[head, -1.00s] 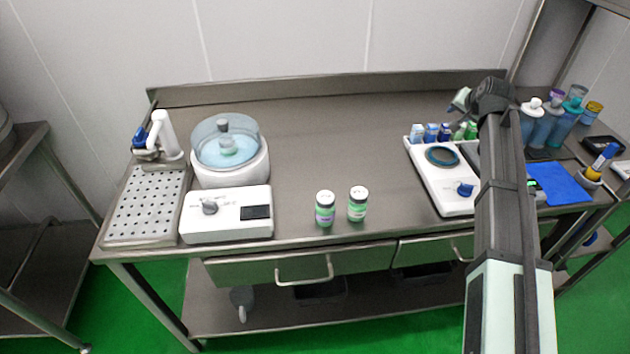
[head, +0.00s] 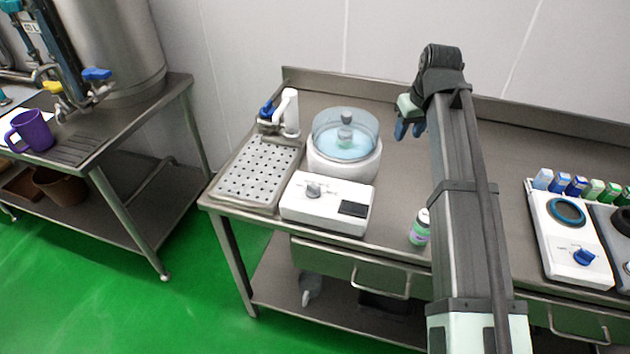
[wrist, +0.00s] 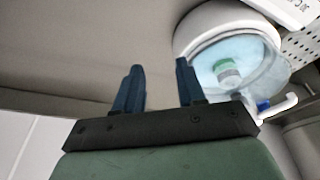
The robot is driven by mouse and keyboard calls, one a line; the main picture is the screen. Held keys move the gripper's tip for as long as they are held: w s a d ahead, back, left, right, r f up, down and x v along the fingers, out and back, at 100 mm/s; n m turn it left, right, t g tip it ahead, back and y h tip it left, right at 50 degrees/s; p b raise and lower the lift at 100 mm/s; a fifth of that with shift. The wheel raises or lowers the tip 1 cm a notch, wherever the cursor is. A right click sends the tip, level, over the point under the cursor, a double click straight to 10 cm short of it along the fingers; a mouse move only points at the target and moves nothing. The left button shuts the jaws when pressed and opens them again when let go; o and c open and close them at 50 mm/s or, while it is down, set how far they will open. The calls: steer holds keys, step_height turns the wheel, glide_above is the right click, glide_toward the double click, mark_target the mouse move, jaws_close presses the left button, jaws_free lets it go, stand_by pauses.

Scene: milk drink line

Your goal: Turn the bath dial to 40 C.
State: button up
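The bath is a round white tub (head: 330,170) with a clear domed lid and pale blue water. A green-capped item shows inside it. In front of it is its white control box (head: 292,208), with a grey dial (head: 313,190) on top and a dark display (head: 354,209). The dial's setting is too small to read. My gripper (head: 404,128) is above the table, right of the bath and apart from the dial. In the wrist view my gripper (wrist: 159,70) has two blue fingers spread with nothing between them. The bath (wrist: 188,32) is at upper right there; the dial is out of view.
A perforated drain tray (head: 258,172) and a white spout (head: 288,112) stand left of the bath. A green-and-white bottle (head: 420,228) stands near the table's front edge. A white device with a blue knob (head: 584,257) is at right. Bare table lies right of the bath.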

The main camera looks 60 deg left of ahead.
steer(key=s+a+r+n+h, duration=0.1)
steer(key=s+a+n, duration=0.1)
steer(key=s, duration=0.4)
steer(key=s+a+r+n, duration=0.1)
steer(key=s+n, duration=0.1)
steer(key=s, duration=0.5)
steer(key=n+g+h, duration=0.1)
steer(key=n+h, duration=0.1)
steer(key=n, duration=0.1)
glide_toward(313, 186)
steer(key=shift+n, duration=0.3)
step_height(313, 186, down, 9)
steer(key=shift+r, duration=0.15)
jaws_close()
